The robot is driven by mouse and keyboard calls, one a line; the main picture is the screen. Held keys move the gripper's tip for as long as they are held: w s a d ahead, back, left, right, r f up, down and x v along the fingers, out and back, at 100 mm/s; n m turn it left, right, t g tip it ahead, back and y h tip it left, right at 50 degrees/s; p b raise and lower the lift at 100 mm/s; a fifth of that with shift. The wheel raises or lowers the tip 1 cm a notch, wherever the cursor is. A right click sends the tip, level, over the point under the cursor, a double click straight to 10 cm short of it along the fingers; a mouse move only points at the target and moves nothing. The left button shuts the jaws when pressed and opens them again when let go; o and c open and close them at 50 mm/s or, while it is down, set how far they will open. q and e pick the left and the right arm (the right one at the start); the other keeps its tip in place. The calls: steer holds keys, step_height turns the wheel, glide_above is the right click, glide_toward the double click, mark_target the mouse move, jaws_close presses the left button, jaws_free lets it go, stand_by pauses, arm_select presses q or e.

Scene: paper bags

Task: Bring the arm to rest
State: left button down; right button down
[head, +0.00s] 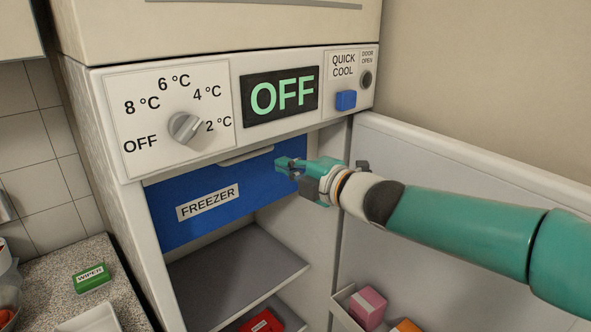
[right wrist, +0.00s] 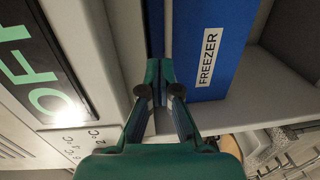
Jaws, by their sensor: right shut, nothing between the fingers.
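My right arm reaches in from the right in the head view. Its gripper (head: 281,165) is shut and empty, in front of the right part of the blue freezer flap (head: 165,215). In the right wrist view, the right gripper (right wrist: 159,68) has its fingertips together beside the edge of the blue freezer flap (right wrist: 222,30). I cannot tell whether the fingertips touch the flap. My left gripper is not in view.
The fridge door (head: 455,185) stands open at right, with a pink box (head: 368,307) in its bin. The control panel has a knob (head: 185,127), an OFF display (head: 280,96) and a blue button (head: 346,100). A shelf (head: 235,275) lies below.

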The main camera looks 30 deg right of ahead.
steer(key=s+a+f+m+g, duration=0.2)
steer(key=a+f+g, duration=0.1)
steer(key=f, duration=1)
steer(key=s+a+f+m+g, duration=0.2)
steer(key=a+f+g, duration=0.1)
steer(key=f, duration=1)
steer(key=s+a+f+m+g, duration=0.2)
steer(key=a+f+m+g, duration=0.1)
steer(key=f, duration=1)
steer(key=s+a+f+m+g, duration=0.1)
steer(key=s+f+m+g, duration=0.2)
steer(key=s+f+m, duration=0.5)
steer(key=s+a+f+m+g, duration=0.2)
steer(key=s+f+m, duration=0.6)
steer(key=s, duration=0.7)
steer(key=shift+s+a+f+g+h, duration=0.15)
steer(key=shift+a+f+g+h, duration=0.15)
steer(key=shift+f+g, duration=0.55)
steer(key=shift+d, duration=0.1)
